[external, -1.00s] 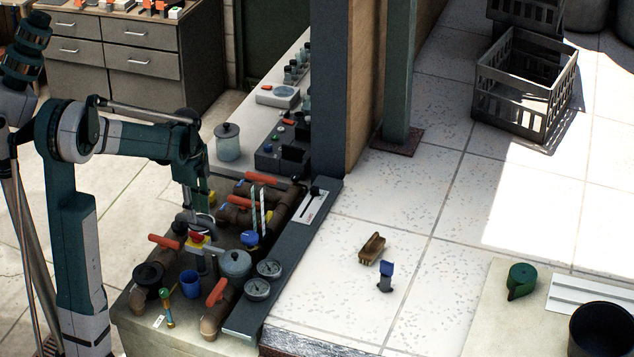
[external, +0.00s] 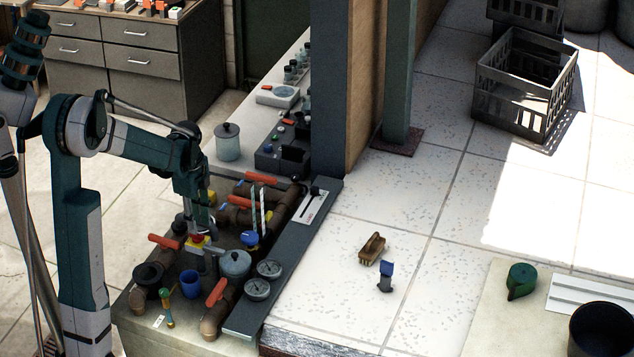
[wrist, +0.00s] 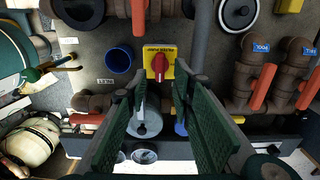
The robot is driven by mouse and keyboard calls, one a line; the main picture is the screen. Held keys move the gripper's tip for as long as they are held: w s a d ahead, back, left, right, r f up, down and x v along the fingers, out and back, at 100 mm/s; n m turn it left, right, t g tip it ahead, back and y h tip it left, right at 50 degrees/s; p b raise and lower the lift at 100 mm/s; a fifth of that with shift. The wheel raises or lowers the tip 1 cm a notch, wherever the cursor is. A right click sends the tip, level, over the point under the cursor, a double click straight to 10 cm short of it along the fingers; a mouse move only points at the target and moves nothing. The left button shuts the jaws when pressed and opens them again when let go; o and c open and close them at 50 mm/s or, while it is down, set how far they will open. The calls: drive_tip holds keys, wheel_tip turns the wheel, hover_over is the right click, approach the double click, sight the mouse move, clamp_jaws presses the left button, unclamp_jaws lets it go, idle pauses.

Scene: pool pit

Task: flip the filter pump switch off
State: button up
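The filter pump switch is a red knob (wrist: 158,66) on a yellow plate with dark lettering, at top centre in the wrist view. In the external view the red knob (external: 197,239) shows small, just below my gripper (external: 203,225). In the wrist view my gripper (wrist: 160,93) has its two dark green-padded fingers apart, with nothing between the tips. The tips point toward the plate, one to each side below the knob in the picture. I cannot tell how far above the knob they are, and no contact shows.
Brown pipes with red-orange handles (external: 217,292) crowd the bench around the switch. A blue cup (external: 190,284), a grey lidded pot (external: 235,264) and round gauges (external: 257,289) stand close by. The tiled floor at right is mostly clear, with a brush (external: 372,249) on it.

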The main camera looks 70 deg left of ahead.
sight(197, 236)
drive_tip(key=shift+f, duration=1.85)
clamp_jaws()
